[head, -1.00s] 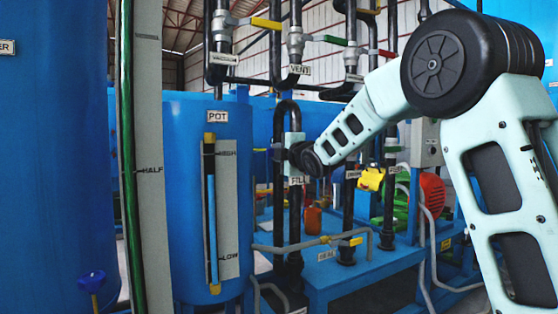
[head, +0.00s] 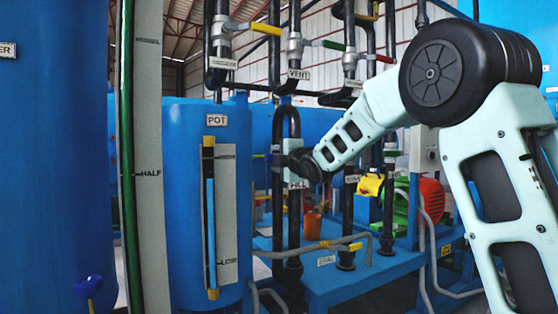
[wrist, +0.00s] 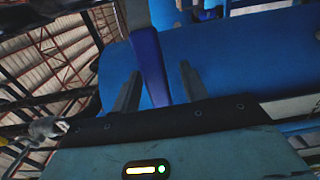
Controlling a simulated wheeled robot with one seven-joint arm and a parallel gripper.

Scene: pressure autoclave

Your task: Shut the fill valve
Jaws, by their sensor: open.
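The fill valve shows by its FILL label (head: 297,184) on the dark pipe just right of the blue POT tank in the head view. My wrist hides most of the valve body there. In the wrist view a blue lever handle (wrist: 150,62) runs down between the two fingers of my gripper (wrist: 160,75). The fingers are open, one on each side of the handle, with gaps visible. In the head view the fingers are mostly hidden behind my own wrist and the pipe, so contact cannot be told.
The POT tank (head: 180,180) with its level gauge stands at left. Yellow, green and red handled valves, including VENT (head: 299,75), sit on pipes above.

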